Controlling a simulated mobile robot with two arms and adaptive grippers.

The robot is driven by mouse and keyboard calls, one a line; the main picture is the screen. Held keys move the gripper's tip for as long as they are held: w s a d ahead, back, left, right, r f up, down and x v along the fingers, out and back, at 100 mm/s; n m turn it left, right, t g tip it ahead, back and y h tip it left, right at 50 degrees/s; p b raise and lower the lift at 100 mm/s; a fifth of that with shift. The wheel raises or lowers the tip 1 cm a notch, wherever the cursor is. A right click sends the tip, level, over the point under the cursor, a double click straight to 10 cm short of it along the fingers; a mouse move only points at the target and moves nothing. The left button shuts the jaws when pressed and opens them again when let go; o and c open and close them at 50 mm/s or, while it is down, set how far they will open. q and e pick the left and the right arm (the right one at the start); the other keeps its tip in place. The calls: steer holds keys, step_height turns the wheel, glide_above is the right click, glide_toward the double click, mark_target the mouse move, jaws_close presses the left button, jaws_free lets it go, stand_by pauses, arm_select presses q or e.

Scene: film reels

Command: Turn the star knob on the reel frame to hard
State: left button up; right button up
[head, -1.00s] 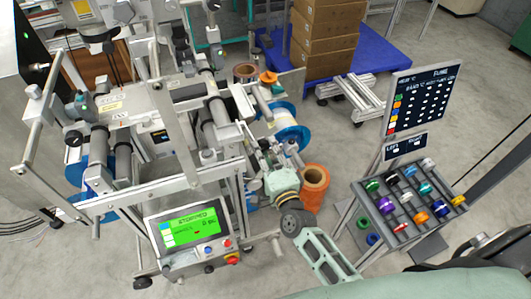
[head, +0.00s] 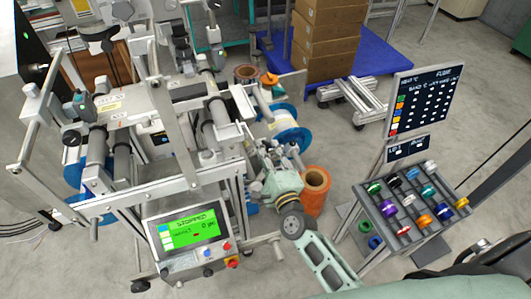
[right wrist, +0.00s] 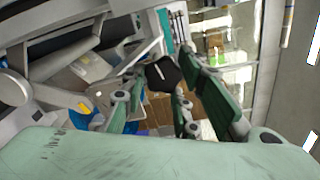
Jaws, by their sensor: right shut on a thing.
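The reel frame (head: 185,205) is a metal machine with rollers and blue reels, filling the left half of the head view. In the right wrist view, the star knob (right wrist: 164,73) is black with a lobed outline and lies between my right fingers. My right gripper (head: 276,148) reaches to the right side of the frame, its green wrist pointing up and away. In the right wrist view my right gripper (right wrist: 162,88) is closed around the knob. The knob's marking cannot be read, and in the head view I cannot make the knob out clearly. My left gripper is out of view.
An orange spool (head: 315,190) stands just right of my right wrist. A control panel with a green screen (head: 190,229) is at the frame's front. A sloped rack (head: 385,238) of coloured rolls and a dark chart board (head: 427,100) stand right. Boxes (head: 323,40) rest on a blue pallet behind.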

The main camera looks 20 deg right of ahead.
steer(key=shift+s+f, duration=0.2)
steer(key=shift+f, duration=0.3)
steer(key=o, duration=1)
steer(key=shift+w+r, duration=0.1)
steer(key=shift+r, duration=0.1)
steer(key=s, duration=1.2)
steer(key=shift+d, duration=0.2)
steer(key=shift+a, duration=0.1)
